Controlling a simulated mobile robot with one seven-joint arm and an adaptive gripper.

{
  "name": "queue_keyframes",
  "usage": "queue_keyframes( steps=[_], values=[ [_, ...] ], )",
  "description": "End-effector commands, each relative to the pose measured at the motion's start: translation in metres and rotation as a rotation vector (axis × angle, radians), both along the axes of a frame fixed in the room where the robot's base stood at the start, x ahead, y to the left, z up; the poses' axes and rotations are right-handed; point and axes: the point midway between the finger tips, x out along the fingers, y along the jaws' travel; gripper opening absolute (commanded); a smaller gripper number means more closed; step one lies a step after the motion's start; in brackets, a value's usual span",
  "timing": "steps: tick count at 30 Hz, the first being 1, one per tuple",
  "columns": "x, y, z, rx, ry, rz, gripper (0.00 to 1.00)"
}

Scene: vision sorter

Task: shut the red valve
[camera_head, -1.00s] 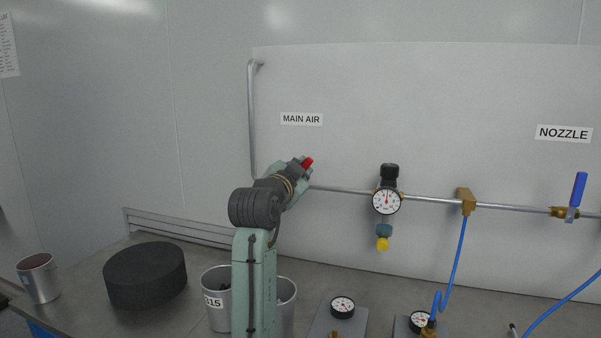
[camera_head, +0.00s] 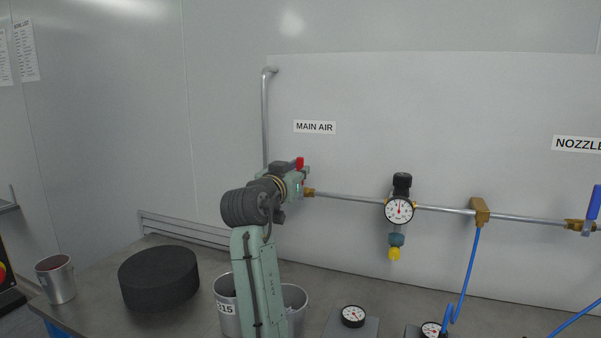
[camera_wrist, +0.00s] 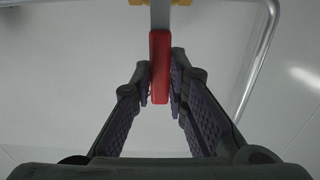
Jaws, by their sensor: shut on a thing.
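The red valve handle (camera_wrist: 160,68) lies between the two dark fingers of my gripper (camera_wrist: 160,88) in the wrist view, and the fingers are shut on it. In the head view, a short piece of the red handle (camera_head: 299,164) shows above my gripper (camera_head: 301,178) and stands nearly upright. The brass valve body (camera_head: 309,193) shows just right of my gripper, at the left end of the horizontal pipe under the MAIN AIR label (camera_head: 314,127). My gripper and wrist hide much of the valve and handle.
A regulator with a gauge (camera_head: 399,210) hangs on the pipe to the right. A blue-handled valve (camera_head: 594,203) is at the far right. A vertical pipe (camera_head: 265,120) rises behind my gripper. A black round block (camera_head: 159,279) and metal cups stand on the bench (camera_head: 100,290).

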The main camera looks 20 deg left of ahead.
Motion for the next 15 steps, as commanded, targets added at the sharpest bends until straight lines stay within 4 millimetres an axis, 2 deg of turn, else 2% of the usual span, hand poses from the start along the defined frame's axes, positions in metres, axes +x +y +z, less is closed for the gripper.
queue_keyframes(
  steps=[14,15],
  values=[
    [0.0001,0.0013,-0.0001,-0.018,0.0,0.0,0.0],
    [0.0001,0.0013,-0.0001,-0.018,0.0,0.0,0.16]
  ],
)
